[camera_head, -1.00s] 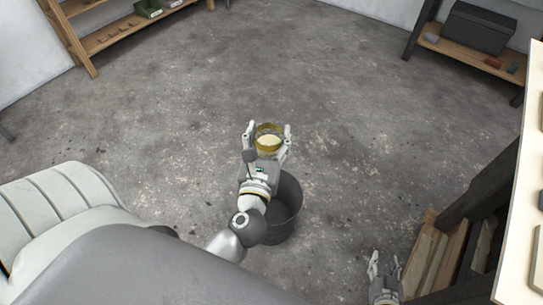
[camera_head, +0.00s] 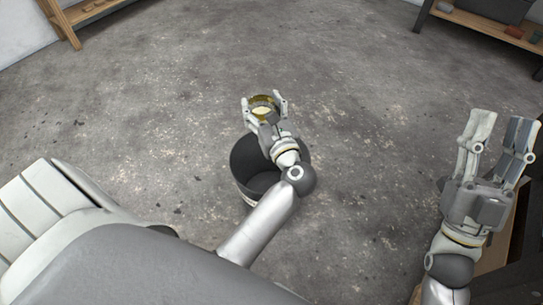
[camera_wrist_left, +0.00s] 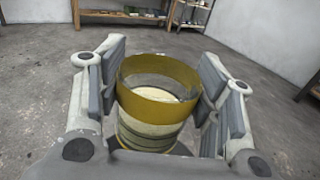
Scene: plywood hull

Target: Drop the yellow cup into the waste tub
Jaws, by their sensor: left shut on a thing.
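The yellow cup (camera_head: 263,106) is held between the fingers of my left gripper (camera_head: 264,104), which is shut on it. In the left wrist view the yellow cup (camera_wrist_left: 158,92) stands upright between the two finger pads, with a yellow band at its rim and a pale inside. The dark grey waste tub (camera_head: 247,160) stands on the floor, partly hidden behind my left wrist. In the head view the cup appears beyond the tub's far rim. My right gripper (camera_head: 498,140) is raised at the right with its fingers apart, and it is empty.
A wooden bench or crate (camera_head: 515,245) is partly hidden behind my right arm. Wooden shelves stand at the back left (camera_head: 100,12) and back right (camera_head: 490,25). The concrete floor around the tub is clear.

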